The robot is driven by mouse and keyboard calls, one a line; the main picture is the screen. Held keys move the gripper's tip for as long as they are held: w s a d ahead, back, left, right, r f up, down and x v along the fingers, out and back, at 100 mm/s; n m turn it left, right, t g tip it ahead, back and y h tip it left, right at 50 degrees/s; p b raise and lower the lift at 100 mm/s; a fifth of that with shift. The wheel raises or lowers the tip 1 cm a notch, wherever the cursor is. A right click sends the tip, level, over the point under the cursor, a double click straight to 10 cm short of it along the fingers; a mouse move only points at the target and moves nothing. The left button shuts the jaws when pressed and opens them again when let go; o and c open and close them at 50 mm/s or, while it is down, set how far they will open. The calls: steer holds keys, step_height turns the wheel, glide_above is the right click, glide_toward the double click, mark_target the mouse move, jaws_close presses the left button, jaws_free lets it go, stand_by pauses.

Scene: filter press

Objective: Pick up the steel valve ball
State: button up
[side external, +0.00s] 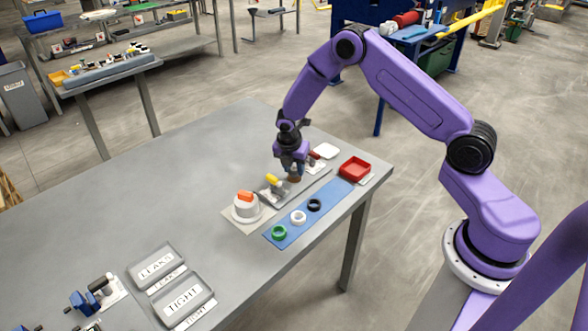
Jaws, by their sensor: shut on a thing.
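My gripper (293,170) points down low over the grey tray at the table's right part, between a yellow-handled part (272,181) and a red-handled part (314,156). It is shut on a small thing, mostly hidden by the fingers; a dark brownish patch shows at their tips. I cannot make out whether this is the steel valve ball, and no steel ball shows clearly elsewhere. I cannot tell whether the held thing touches the tray.
A white round fixture with an orange top (245,205) stands to the left. A blue mat (327,193) holds green, white and black rings. A red tray (355,168) lies right. Two labelled grey trays, LEAKS (138,260) and TIGHT (182,312), lie front left. The table's middle (170,190) is clear.

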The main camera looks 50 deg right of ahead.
mark_target(295, 167)
steer(key=shift+r, duration=0.5)
step_height(295, 167, up, 2)
steer(key=shift+r, duration=0.2)
steer(key=s+a+r, duration=0.1)
steer(key=s+r, duration=0.9)
steer(key=s, duration=0.4)
steer(key=w+d+f+n, duration=0.1)
steer(key=w+d+n, duration=0.1)
steer(key=d, duration=0.5)
steer(key=w+d+f+n, duration=0.1)
steer(key=d+n, duration=0.1)
steer(key=d, duration=0.5)
steer(key=shift+t+y, duration=0.3)
steer(key=shift+t, duration=0.2)
steer(key=w+d+f, duration=0.1)
steer(key=w+f, duration=0.2)
steer(key=w, duration=0.1)
steer(key=w+d+f, duration=0.2)
steer(key=w+f, duration=0.1)
steer(key=w, duration=0.1)
steer(key=w+d+f, duration=0.2)
steer(key=w+f, duration=0.1)
steer(key=w, duration=0.1)
steer(key=shift+w+d+f, duration=0.25)
steer(key=shift+w+f, duration=0.05)
steer(key=shift+f, duration=0.1)
steer(key=shift+a+x, duration=0.2)
steer(key=shift+x, duration=0.65)
steer(key=shift+a+x, duration=0.15)
steer(key=shift+x, duration=0.7)
